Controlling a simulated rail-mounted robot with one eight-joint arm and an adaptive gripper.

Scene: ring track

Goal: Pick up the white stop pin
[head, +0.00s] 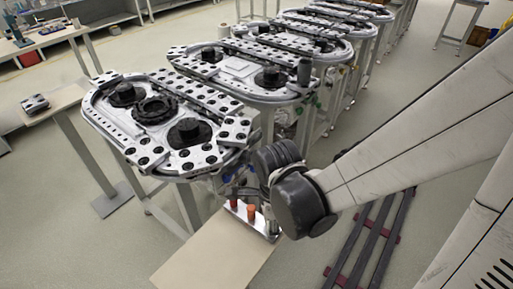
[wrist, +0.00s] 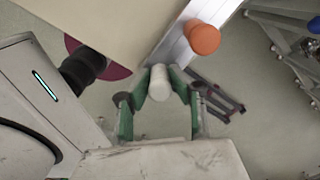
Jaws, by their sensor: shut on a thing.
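The white stop pin (wrist: 160,98) shows in the middle of the wrist view as a small pale cylinder with a rounded top. My gripper (wrist: 161,84) has its green fingers closed on both sides of the pin. The pin stands beside the edge of a metal plate (wrist: 175,44); whether its lower end still touches the plate is hidden. An orange pin (wrist: 203,38) stands on that plate, up and right of my gripper. In the head view my wrist hides the fingers and the white pin.
The plate with orange pins (head: 251,212) lies at the edge of a beige table (head: 212,252) in the head view. The ring track (head: 203,158) stands just behind and left of it. More track sections run to the back. Dark rails (head: 366,240) lie on the floor at right.

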